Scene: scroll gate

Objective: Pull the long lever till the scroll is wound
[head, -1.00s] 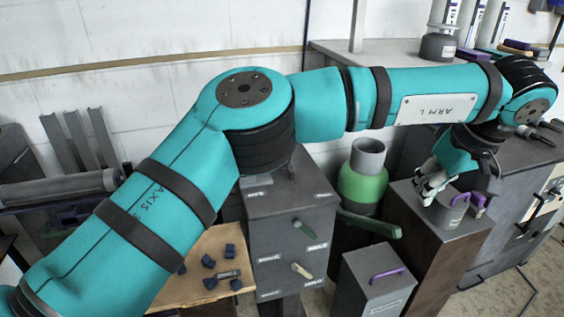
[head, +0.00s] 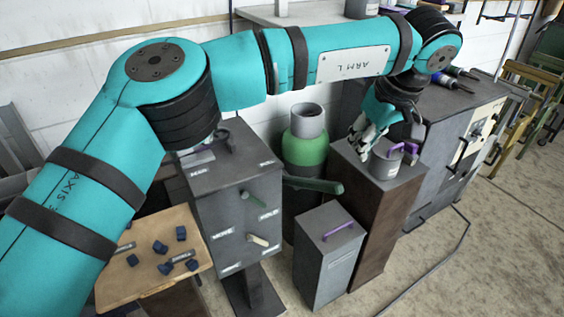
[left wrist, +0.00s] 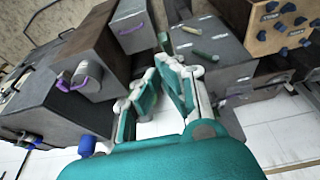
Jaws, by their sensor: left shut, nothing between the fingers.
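The long green lever (head: 312,185) sticks out to the right from a grey cabinet (head: 205,185) in the head view. The cabinet also shows in the left wrist view (left wrist: 225,72). I cannot make out a scroll. My left gripper (head: 362,138) is shut and empty, above the brown pedestal beside a grey mug-like can, to the right of the lever and apart from it. Its fingers (left wrist: 160,66) show in the left wrist view. My right gripper is not in view.
The grey can (head: 384,162) with a purple handle stands on the brown pedestal (head: 375,215). A grey box (head: 325,262) with a purple handle stands in front. A green-banded cylinder (head: 304,148) is behind the lever. A wooden board (head: 150,275) holds several blue pieces.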

